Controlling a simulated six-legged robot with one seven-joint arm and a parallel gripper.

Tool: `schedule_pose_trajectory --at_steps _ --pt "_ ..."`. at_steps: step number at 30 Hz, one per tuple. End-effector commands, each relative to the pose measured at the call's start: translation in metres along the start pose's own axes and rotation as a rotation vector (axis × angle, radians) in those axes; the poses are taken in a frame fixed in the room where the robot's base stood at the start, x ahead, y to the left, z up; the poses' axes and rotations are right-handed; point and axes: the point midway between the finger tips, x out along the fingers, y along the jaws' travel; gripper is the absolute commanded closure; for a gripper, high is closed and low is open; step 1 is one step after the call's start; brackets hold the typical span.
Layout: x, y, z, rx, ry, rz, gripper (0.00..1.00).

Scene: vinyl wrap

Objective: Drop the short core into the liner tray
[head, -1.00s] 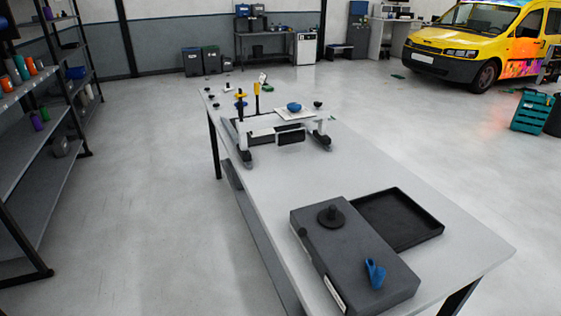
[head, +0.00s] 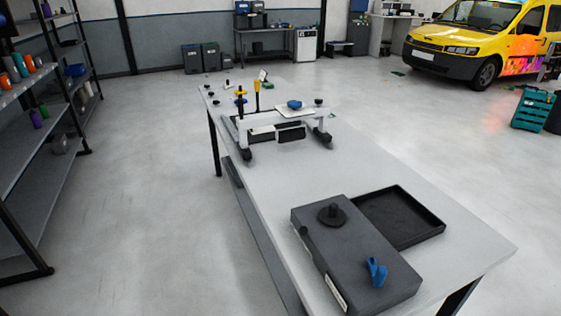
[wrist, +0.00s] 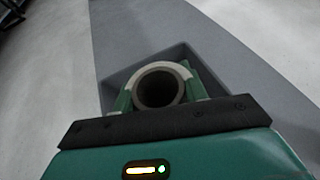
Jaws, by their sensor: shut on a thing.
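My gripper (wrist: 160,92) shows in the wrist view, its green fingers on either side of a short core. The core (wrist: 162,66) is a pale ring-ended tube, with its dark hollow end facing the camera. Behind and around it is a grey box-like recess (wrist: 195,60) with low walls; how far the core is above its floor I cannot tell. I cannot tell whether this recess is the liner tray. In the head view an empty black shallow tray (head: 437,228) lies on the table. My gripper does not show in the head view.
The long pale table (head: 270,190) carries a grey block (head: 360,265) with a black knob and a blue piece. A white frame fixture (head: 265,127) stands farther back. A shelf rack (head: 50,150) is at left. Open floor (head: 150,200) lies between rack and table.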

Motion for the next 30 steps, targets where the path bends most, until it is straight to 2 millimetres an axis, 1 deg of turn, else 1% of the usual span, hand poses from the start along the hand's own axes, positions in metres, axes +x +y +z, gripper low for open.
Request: schedule_pose_trajectory --at_steps 5,6,9,17,21,26,30 --pt "0.001 0.000 0.001 0.000 0.000 0.000 0.83" --pt "0.002 0.000 0.001 0.000 0.000 0.000 0.49" --pt "0.002 0.000 0.001 0.000 0.000 0.000 0.32" --pt "0.001 0.000 0.001 0.000 0.000 0.000 0.32" --pt "-0.003 -0.001 0.001 0.000 0.000 -0.001 0.32" --pt "-0.019 -0.001 0.001 0.003 0.000 0.000 0.32" --pt "-0.041 -0.001 0.001 0.001 0.000 0.000 0.32"
